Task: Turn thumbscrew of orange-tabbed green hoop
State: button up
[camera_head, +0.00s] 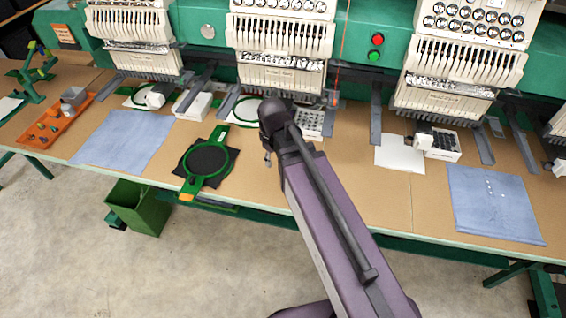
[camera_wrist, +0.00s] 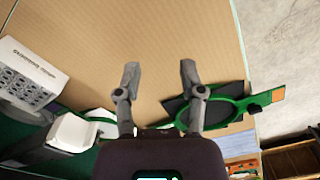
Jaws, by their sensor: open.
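The orange-tabbed green hoop (camera_head: 231,168) lies flat on the brown tabletop near its front edge, around black cloth (camera_head: 208,160). Its orange tab (camera_head: 186,197) points to the front edge. In the wrist view the hoop (camera_wrist: 240,103) is on the right, partly behind my right finger, with the orange tab (camera_wrist: 278,92) at the far right. A small dark knob (camera_wrist: 254,108) beside the hoop looks like the thumbscrew. My gripper (camera_wrist: 160,72) is open and empty over bare tabletop, beside the hoop. In the head view my arm mostly hides it, right of the hoop.
Embroidery machines (camera_head: 282,40) line the back of the table. A blue cloth (camera_head: 122,142) lies left of the hoop, and an orange tray (camera_head: 58,122) farther left. White boxes (camera_head: 194,104) stand under the machines. A green bin (camera_head: 140,207) stands below.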

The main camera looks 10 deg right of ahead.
jog(key=shift+s+d+f+m, duration=0.25)
jog(key=shift+d+m, duration=0.25)
jog(key=shift+d, duration=0.15)
jog(key=shift+s+d+f+m, duration=0.15)
jog(key=shift+s+d+m, duration=0.1)
jog(key=shift+d+m, duration=0.35)
jog(key=shift+d, duration=0.1)
jog(key=s+d+m, duration=0.3)
jog(key=d+m, duration=0.2)
jog(key=d, duration=0.2)
jog(key=shift+s, duration=0.15)
dwell(1.5)
